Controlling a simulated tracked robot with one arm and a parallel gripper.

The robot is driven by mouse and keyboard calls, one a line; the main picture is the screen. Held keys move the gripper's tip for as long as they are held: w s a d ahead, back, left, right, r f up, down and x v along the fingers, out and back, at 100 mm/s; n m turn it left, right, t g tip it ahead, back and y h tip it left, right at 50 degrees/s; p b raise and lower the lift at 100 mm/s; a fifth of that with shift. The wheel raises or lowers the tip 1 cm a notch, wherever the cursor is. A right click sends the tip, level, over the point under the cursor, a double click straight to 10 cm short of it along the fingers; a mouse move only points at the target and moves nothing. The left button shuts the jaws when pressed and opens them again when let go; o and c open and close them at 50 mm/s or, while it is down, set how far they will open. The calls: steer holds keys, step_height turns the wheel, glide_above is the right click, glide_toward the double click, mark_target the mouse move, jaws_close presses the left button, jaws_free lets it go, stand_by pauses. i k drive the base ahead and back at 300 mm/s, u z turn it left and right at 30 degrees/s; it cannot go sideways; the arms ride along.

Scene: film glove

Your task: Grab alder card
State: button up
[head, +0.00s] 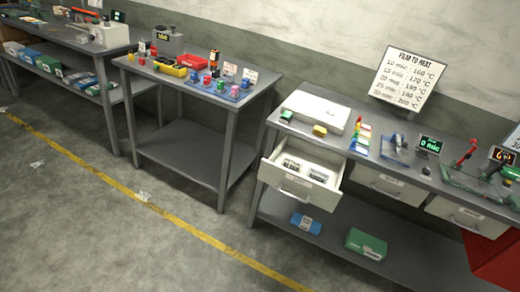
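I cannot pick out which thing is the alder card, because small labels are not readable from here. Small upright white cards (250,75) stand at the back of a blue tray (238,96) on the middle table. An open drawer (298,190) in the right bench holds small dark and pale items (291,165), too small to identify. A row of small coloured pieces (362,138) lies on the right bench. My gripper is not in view.
The right bench also carries a white flat box (318,110), a temperature sign (407,77) and small devices. Blue (306,223) and green (367,244) boxes sit on its lower shelf. A red object (496,262) fills the lower right. Open floor lies left, crossed by a yellow line (150,205).

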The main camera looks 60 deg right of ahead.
mark_target(292, 165)
steer(key=i, duration=1.35)
steer(key=z, duration=0.75)
steer(key=i, duration=1.1)
steer(key=z, duration=1)
steer(key=i, duration=0.5)
steer(key=z, duration=0.3)
